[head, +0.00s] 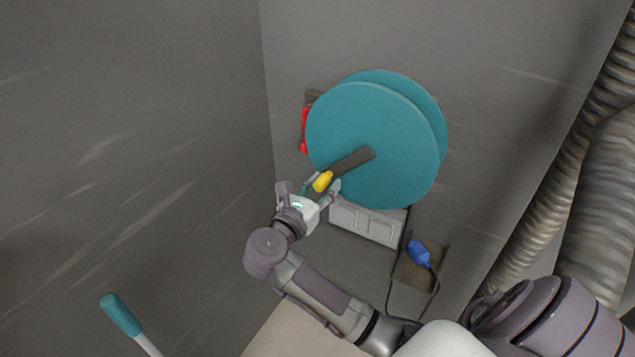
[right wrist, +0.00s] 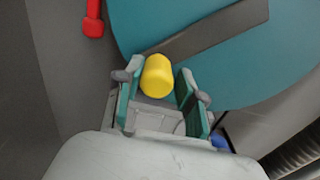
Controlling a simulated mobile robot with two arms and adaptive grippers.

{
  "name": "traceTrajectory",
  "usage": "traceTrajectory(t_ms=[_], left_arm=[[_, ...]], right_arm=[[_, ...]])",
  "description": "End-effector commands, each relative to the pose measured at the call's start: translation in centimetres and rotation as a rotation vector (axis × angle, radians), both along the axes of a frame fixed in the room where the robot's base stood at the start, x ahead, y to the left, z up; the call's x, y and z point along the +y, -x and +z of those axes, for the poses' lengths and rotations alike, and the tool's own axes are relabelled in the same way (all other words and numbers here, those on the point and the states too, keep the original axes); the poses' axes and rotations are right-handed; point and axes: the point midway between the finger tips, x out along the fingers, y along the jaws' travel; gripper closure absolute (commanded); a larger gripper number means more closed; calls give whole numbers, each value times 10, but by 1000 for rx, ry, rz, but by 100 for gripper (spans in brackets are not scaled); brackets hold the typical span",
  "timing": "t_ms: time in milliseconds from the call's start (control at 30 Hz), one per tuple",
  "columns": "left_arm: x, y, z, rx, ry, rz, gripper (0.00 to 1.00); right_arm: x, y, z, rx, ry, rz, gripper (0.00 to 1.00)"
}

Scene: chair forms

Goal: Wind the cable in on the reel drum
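The reel drum (head: 365,120) is a large teal double disc on the back wall; it also fills the upper right of the right wrist view (right wrist: 215,75). A dark crank arm (head: 352,160) runs from its hub to a yellow knob (head: 322,181) at the lower left. My right gripper (head: 322,187) is open at the knob. In the right wrist view the knob (right wrist: 157,76) sits between the spread fingertips, with a gap on the right side. A dark cable (head: 389,285) hangs below the drum. A blue plug (head: 419,253) shows near it. My left gripper is not in view.
A pale box (head: 366,222) is on the wall under the drum. A red object (head: 304,130) is left of the drum. Ribbed ducts (head: 560,180) run along the right. A teal-handled rod (head: 120,315) stands at the lower left. The left wall is close.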

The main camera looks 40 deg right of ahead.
Motion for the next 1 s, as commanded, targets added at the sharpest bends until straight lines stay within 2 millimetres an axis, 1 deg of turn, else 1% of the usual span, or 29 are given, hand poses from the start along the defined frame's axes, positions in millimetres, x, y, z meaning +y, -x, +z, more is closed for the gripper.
traceTrajectory(t_ms=[133, 233, 467, 600, 900, 1000], left_arm=[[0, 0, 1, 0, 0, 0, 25], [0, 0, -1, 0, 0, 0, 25], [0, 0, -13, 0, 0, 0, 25], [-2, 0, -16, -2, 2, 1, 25], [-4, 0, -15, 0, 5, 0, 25], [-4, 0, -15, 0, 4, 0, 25]], right_arm=[[0, 0, 2, -3, 1, -2, 63], [-1, 2, 0, -1, 1, -2, 63], [-12, 27, -19, -1, 1, -4, 63], [-15, 36, -23, -3, 0, -3, 63], [-16, 37, -23, -2, 0, -1, 63], [-19, 45, -25, 0, -1, -1, 63]])
